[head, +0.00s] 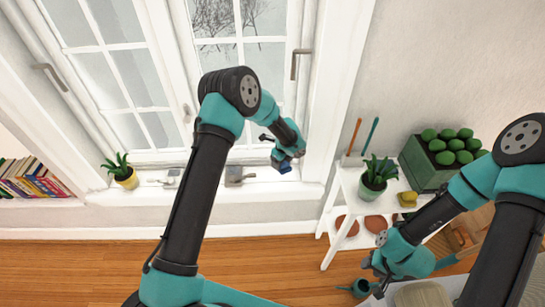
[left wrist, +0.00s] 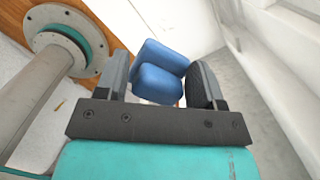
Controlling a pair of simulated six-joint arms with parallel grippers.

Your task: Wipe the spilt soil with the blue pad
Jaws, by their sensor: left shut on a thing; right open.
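My left gripper (head: 283,158) is beside the window above the sill, near its right end. It is shut on the blue pad (head: 284,168), which shows only as a small blue patch there. In the left wrist view the blue pad (left wrist: 162,72) sits between the two fingers of my left gripper (left wrist: 160,85). It looks like two rounded blue parts. My right gripper (head: 378,264) is open and low at the lower right, beside the white shelf stand. I cannot make out any spilt soil; my left arm hides part of the sill.
A yellow potted plant (head: 125,177) stands on the windowsill (head: 210,190). The white stand (head: 343,180) holds a potted plant (head: 375,178), a green planter (head: 425,173) and a small yellow item (head: 407,199). A teal watering can (head: 361,288) is below. Books (head: 33,178) stand at left.

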